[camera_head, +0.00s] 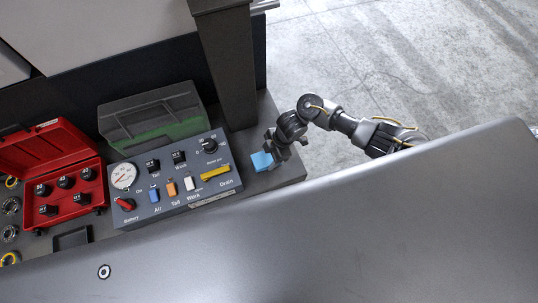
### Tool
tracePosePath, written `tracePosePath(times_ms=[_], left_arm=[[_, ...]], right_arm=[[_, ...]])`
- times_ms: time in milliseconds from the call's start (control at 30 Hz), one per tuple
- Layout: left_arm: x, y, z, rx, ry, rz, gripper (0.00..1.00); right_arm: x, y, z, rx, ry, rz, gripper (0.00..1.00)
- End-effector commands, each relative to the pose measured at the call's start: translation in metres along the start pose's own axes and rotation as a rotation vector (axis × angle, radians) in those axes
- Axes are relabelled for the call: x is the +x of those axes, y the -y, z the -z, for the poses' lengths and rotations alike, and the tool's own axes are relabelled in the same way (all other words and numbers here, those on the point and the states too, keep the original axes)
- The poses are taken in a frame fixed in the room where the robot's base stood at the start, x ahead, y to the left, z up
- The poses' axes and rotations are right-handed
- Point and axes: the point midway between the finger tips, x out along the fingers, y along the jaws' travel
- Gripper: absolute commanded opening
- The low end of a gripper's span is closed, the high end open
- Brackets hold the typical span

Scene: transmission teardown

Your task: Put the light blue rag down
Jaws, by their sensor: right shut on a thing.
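The light blue rag (261,161) is a small folded piece at the right end of the dark bench, just right of the control panel. My right gripper (272,152) is shut on the rag from its right side. The rag is at or just above the bench top; I cannot tell whether it touches. My right arm comes in from the right over the concrete floor. My left gripper is not in view.
The grey control panel (218,184) with switches and a gauge stands left of the rag. A green-filled clear bin (150,112), an open red socket case (50,148) and a dark post (228,65) are nearby. A narrow strip of bench (285,176) is bare.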

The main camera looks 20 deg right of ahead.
Motion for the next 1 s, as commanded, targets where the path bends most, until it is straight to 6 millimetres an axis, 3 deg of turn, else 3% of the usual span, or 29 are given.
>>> tracePosePath(times_ms=[500, 533, 667, 1000], left_arm=[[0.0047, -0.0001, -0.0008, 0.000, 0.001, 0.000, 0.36], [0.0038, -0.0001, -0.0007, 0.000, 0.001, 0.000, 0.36], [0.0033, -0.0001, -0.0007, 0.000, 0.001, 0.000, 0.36], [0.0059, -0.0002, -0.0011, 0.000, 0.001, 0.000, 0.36]], right_arm=[[0.0089, 0.0008, -0.0035, 0.000, 0.000, 0.001, 0.40], [0.0080, 0.0007, -0.0031, 0.000, 0.000, 0.001, 0.61], [0.0075, 0.0007, -0.0028, 0.000, 0.000, 0.001, 0.78], [0.0073, 0.0006, -0.0025, -0.001, -0.001, 0.000, 0.80]])
